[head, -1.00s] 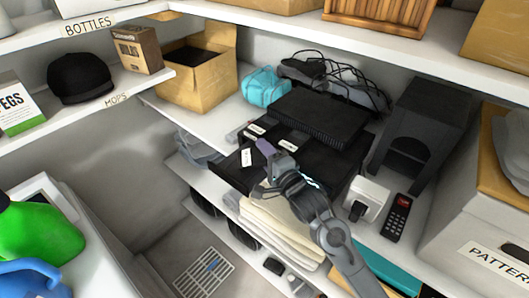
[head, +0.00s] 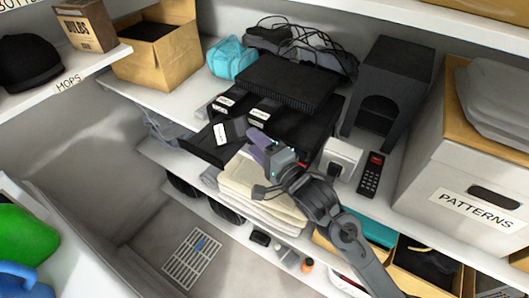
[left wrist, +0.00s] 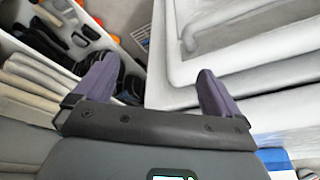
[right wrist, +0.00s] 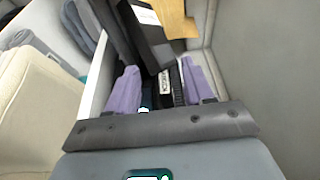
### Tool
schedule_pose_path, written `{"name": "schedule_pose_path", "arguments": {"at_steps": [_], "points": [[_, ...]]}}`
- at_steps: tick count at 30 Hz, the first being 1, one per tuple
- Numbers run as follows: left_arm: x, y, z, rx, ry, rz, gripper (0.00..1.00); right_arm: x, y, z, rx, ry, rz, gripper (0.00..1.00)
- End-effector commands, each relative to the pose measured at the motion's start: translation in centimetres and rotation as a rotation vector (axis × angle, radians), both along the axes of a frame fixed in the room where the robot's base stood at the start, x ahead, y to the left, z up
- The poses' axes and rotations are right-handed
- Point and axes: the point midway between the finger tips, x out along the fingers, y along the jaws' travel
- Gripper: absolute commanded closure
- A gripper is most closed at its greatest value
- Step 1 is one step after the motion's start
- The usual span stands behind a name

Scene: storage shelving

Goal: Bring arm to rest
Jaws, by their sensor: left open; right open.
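My right gripper (head: 259,147) has purple fingers and is in front of the middle shelf in the head view, over the edge where the black open box (head: 205,143) meets the stacked cream towels (head: 262,192). In the right wrist view its fingers (right wrist: 160,85) are spread, with nothing held between them; dark boxes show beyond. My left gripper is outside the head view. In the left wrist view its purple fingers (left wrist: 155,85) are spread and empty, with a white surface beyond on the right and shelved items on the left.
A white device (head: 342,157) and a black remote (head: 372,174) lie right of the right gripper. A grey pet-house-like box (head: 385,90) and a PATTERNS box (head: 470,190) stand farther right. A floor vent (head: 192,258) lies on clear floor.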

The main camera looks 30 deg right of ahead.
Motion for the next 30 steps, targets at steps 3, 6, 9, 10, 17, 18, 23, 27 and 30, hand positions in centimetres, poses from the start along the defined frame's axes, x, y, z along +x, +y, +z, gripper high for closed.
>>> {"name": "schedule_pose_path", "arguments": {"at_steps": [3, 6, 9, 10, 17, 18, 23, 27, 30], "points": [[0.0, 0.0, -0.2, -0.001, 0.0, 0.001, 0.02, -1.6, -0.3, -0.1, 0.0, -0.001, 0.0, 0.48], [0.0, -0.1, -0.3, -0.004, 0.0, 0.002, 0.02, -2.4, -0.4, 0.0, 0.0, -0.001, 0.001, 0.48], [0.0, -0.2, -0.3, -0.008, 0.0, 0.005, 0.02, -2.8, -0.5, -0.2, 0.0, 0.003, 0.0, 0.48], [0.0, -0.2, -0.3, -0.008, 0.0, 0.006, 0.02, -3.0, -0.5, -0.4, 0.001, 0.007, 0.0, 0.48], [0.1, -0.3, -0.3, -0.014, -0.001, 0.009, 0.02, -5.2, 0.0, -6.3, 0.023, 0.13, 0.004, 0.48], [0.1, -0.3, -0.3, -0.014, -0.001, 0.009, 0.02, -6.0, 0.2, -7.8, 0.034, 0.163, 0.004, 0.48], [0.1, -0.3, -0.3, -0.013, -0.001, 0.009, 0.02, -10.7, 0.5, -15.0, -0.024, 0.37, -0.014, 0.48], [0.0, -0.2, -0.3, -0.01, -0.001, 0.006, 0.02, -16.1, 0.3, -20.8, -0.309, 0.578, 0.038, 0.48], [0.0, -0.1, -0.3, -0.005, 0.0, 0.004, 0.02, -19.7, 0.1, -23.5, -0.54, 0.696, 0.136, 0.48]]}}
